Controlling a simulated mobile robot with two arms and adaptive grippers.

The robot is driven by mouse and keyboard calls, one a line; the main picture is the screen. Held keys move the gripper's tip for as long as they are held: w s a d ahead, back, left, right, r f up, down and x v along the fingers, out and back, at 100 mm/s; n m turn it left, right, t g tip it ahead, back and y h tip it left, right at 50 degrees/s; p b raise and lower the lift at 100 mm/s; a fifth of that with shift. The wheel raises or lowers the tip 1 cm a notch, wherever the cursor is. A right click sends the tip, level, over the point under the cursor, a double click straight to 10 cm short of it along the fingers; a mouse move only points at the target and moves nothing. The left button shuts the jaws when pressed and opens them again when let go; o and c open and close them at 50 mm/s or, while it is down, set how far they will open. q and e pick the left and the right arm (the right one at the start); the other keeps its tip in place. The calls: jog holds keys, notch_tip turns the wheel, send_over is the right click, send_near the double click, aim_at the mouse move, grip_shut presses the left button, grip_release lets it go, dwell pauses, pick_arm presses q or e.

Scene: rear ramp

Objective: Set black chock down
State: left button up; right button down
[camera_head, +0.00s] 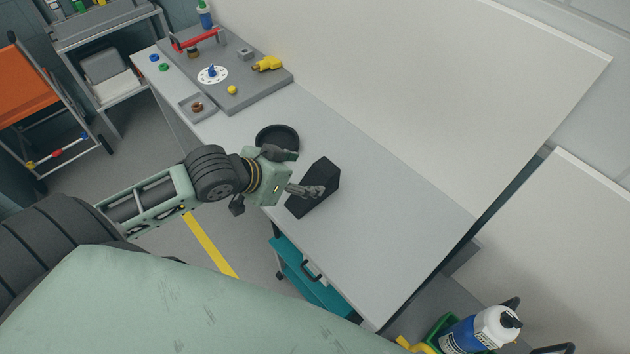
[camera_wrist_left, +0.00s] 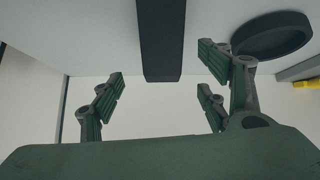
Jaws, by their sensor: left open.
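The black chock (camera_head: 318,188) is a wedge-shaped block on the light grey worktop (camera_head: 375,240) in the head view. In the left wrist view the chock (camera_wrist_left: 161,40) hangs into the picture from the top edge, between the two sides of the gripper. My left gripper (camera_head: 305,190) is beside the chock's near left side in the head view. In the left wrist view the left gripper (camera_wrist_left: 160,95) has its fingers wide apart, with a gap on both sides of the chock. My right gripper is not in view.
A round black dish (camera_head: 278,137) sits on the worktop just behind my left gripper. A grey board (camera_head: 235,75) with small parts and a red handle lies at the far end. A white panel (camera_head: 400,80) rises along the back. The worktop's right part is clear.

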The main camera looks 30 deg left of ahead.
aim_at(316, 177)
pick_arm(q)
jog(key=shift+w+a+m, duration=0.1)
jog(key=shift+a+m, duration=0.05)
jog(key=shift+m, duration=0.25)
jog(key=shift+w, duration=0.15)
jog(key=p+x, duration=0.1)
jog(key=x, duration=0.6)
jog(key=shift+w+f+p, duration=0.15)
jog(key=shift+f+p, duration=0.05)
jog(key=shift+p, duration=0.2)
jog(key=c, duration=1.7)
jog(key=shift+r, duration=0.15)
grip_shut()
